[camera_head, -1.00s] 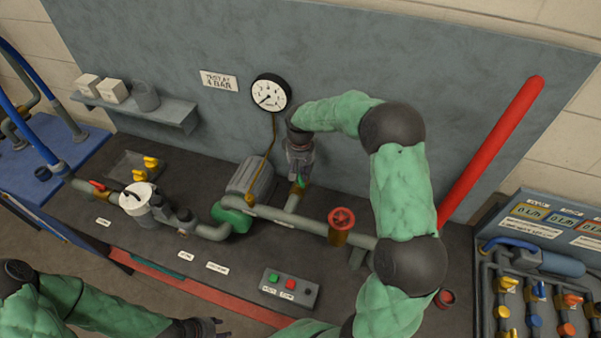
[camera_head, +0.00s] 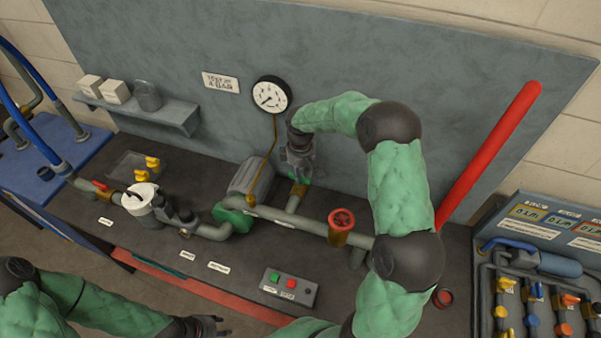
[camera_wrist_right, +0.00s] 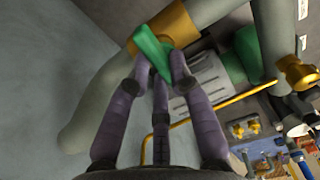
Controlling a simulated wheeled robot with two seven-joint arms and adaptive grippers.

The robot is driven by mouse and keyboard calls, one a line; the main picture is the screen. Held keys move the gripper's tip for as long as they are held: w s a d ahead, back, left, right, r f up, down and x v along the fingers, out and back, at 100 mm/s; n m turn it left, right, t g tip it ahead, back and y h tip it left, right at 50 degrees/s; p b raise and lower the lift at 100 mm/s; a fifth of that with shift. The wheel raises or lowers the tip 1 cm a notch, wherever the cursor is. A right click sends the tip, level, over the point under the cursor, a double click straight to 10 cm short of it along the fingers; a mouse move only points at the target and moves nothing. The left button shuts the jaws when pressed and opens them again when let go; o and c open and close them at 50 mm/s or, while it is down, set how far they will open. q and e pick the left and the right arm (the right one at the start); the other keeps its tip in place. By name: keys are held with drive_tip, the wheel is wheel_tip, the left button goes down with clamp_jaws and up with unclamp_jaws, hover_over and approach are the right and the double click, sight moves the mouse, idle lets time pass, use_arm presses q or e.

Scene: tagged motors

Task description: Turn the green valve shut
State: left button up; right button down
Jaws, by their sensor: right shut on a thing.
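The green valve handle (camera_wrist_right: 152,50) sits on a brass valve body (camera_wrist_right: 175,25) on a grey pipe. In the right wrist view the handle lies at a clear angle across the pipe. My right gripper (camera_wrist_right: 158,62) is shut on the handle, with its fingers on both sides of it. In the head view my right gripper (camera_head: 299,174) points down at the valve and hides most of the handle; the brass valve body (camera_head: 298,190) shows just below. My left gripper (camera_head: 218,327) is open and empty at the bottom edge, away from the valve.
A pressure gauge (camera_head: 270,95) hangs on the back panel. A red valve wheel (camera_head: 341,219) stands on the pipe to the right. A button box (camera_head: 289,288) and a white-capped filter (camera_head: 141,198) are on the bench. A red pole (camera_head: 490,155) leans right of my right arm.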

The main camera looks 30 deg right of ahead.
drive_tip(key=shift+n, duration=0.5)
drive_tip(key=c, duration=1.1)
unclamp_jaws()
wheel_tip(320, 180, up, 12)
